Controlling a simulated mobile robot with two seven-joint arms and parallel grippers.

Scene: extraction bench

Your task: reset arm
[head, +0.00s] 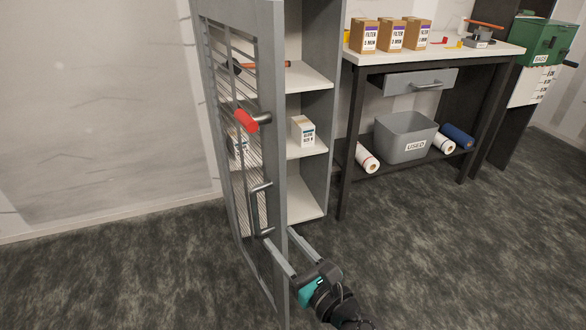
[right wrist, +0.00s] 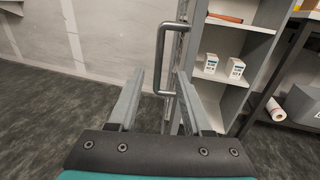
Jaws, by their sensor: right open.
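My right gripper (head: 277,234) is open and empty, low at the free edge of the grey cabinet door (head: 270,150). In the head view one finger crosses in front of the door frame and the other shows to the right of its edge. The door stands open, with a grey bar handle (head: 256,208) near the fingertips. In the right wrist view the handle (right wrist: 163,60) rises just beyond and between the two fingers; I cannot tell whether either finger touches the door. My left gripper is not in view.
The open cabinet (head: 312,205) holds small white boxes (head: 303,130) on a shelf. The bench (head: 475,55) stands right, with a grey bin (head: 404,138) and rolls underneath. Dark floor right of the gripper is clear.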

